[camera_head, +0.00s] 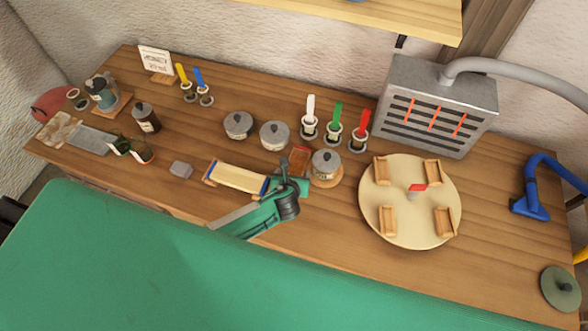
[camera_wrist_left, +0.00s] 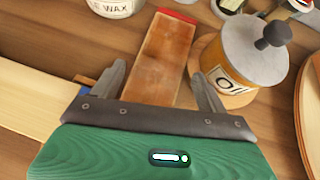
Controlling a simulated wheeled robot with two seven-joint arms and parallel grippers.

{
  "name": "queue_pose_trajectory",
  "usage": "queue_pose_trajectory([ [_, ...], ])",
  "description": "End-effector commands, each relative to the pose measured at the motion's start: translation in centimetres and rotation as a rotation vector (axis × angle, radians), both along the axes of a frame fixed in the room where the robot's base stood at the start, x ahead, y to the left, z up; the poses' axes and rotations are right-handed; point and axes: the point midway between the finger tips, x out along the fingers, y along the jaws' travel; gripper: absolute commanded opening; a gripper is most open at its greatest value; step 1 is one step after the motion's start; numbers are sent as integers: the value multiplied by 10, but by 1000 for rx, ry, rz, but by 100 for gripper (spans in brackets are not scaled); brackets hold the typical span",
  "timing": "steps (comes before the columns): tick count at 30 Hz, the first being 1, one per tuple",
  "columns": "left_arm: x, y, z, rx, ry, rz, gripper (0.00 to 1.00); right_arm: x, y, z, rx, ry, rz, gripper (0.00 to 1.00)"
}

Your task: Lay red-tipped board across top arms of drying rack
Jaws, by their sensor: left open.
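The red-tipped board (camera_head: 300,158) is a short reddish-brown strip on the wooden bench, left of a lidded oil pot. In the left wrist view the board (camera_wrist_left: 160,62) runs away from me, with its red end (camera_wrist_left: 177,16) at the far side. My left gripper (camera_head: 292,180) is open over its near end. In the wrist view the left gripper's (camera_wrist_left: 160,88) fingers stand on either side of the board, with gaps showing; the near end is hidden by the gripper body. I cannot make out a drying rack with arms. My right gripper is not in view.
A pale board (camera_head: 238,177) with blue ends lies close left of my gripper. The oil pot (camera_wrist_left: 252,50) stands close right. Two lidded pots, brushes in jars and a grey slotted box (camera_head: 437,105) are behind. A round disc (camera_head: 390,222) with wooden blocks is right.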

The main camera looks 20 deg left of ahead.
Motion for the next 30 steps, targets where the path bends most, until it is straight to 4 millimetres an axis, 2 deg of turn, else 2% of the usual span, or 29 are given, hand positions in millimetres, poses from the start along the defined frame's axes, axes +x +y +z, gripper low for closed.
queue_pose_trajectory([
  [6, 15, 2, -11, 0, 0, 0, 76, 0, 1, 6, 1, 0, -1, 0],
  [15, 17, 3, -14, 1, 0, -1, 76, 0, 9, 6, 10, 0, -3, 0],
  [16, 17, 3, -14, 1, 0, -1, 74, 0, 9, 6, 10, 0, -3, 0],
  [22, 17, 3, -14, 1, 1, -1, 35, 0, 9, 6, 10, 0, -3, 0],
  [30, 17, 3, -14, 1, 0, -1, 31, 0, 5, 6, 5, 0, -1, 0],
])
